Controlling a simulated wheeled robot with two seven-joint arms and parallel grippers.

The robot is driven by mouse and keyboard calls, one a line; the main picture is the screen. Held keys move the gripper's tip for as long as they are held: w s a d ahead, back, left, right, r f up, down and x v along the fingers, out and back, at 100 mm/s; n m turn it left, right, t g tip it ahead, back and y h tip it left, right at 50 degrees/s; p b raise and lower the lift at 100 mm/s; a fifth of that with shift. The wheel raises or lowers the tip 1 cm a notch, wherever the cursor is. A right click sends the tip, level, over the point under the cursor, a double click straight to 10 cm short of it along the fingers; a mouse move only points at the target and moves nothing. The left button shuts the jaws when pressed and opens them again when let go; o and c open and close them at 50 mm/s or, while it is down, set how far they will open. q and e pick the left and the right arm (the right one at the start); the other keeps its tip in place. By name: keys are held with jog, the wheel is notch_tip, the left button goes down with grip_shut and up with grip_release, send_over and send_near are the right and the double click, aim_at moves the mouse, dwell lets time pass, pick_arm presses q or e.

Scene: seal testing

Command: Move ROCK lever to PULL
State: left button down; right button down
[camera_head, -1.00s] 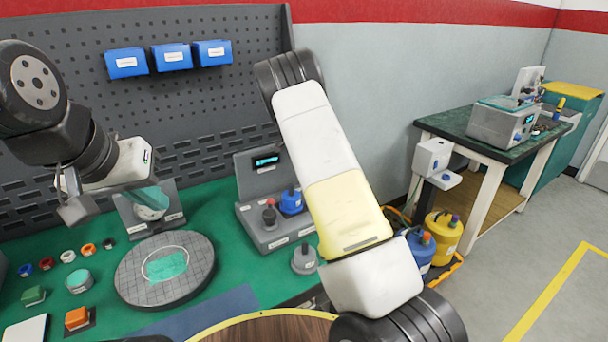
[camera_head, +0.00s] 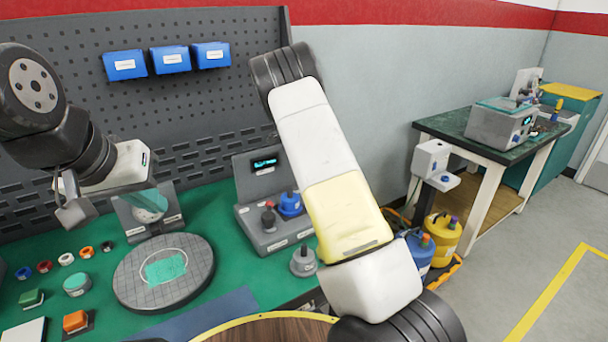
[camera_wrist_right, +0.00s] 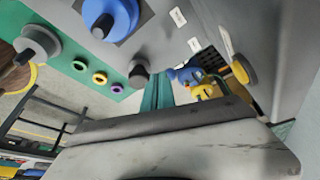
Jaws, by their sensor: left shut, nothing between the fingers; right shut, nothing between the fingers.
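A grey control box (camera_head: 277,238) with a lit display panel stands on the green bench in the head view. It carries a small dark lever with a reddish base (camera_head: 268,216) and a blue knob (camera_head: 290,203). Its labels are too small to read, so I cannot tell which control is ROCK. In the right wrist view a blue knob (camera_wrist_right: 112,18) and a dark knob (camera_wrist_right: 138,74) show close up. My right gripper (camera_wrist_right: 165,125) fills the lower wrist view, shut and touching neither knob; my arm hides it in the head view. My left gripper (camera_head: 74,212) is shut and empty, above the bench's left side.
A round grey plate (camera_head: 200,285) lies on the bench, with a tilted stand (camera_head: 170,222) behind it. Buttons and coloured rings are at the left. A grey round-based knob (camera_head: 303,262) is just in front of the box. My right arm crosses the middle of the view.

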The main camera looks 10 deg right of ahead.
jog(key=v, duration=0.4)
jog(key=shift+s, duration=0.1)
jog(key=s+r+n+t+y, duration=0.4)
jog(key=s+r+n, duration=0.5)
jog(key=s+r, duration=0.7)
jog(key=s+a+n+t+y, duration=0.1)
jog(key=s+n, duration=0.4)
jog(key=s, duration=0.5)
jog(key=s+a+r+n+t+y, duration=0.1)
jog(key=s+a+n, duration=0.3)
jog(key=s, duration=0.7)
jog(key=shift+s+a+n, duration=0.15)
jog(key=shift+s+n, duration=0.2)
jog(key=shift+n, duration=0.45)
jog(key=shift+r, duration=0.1)
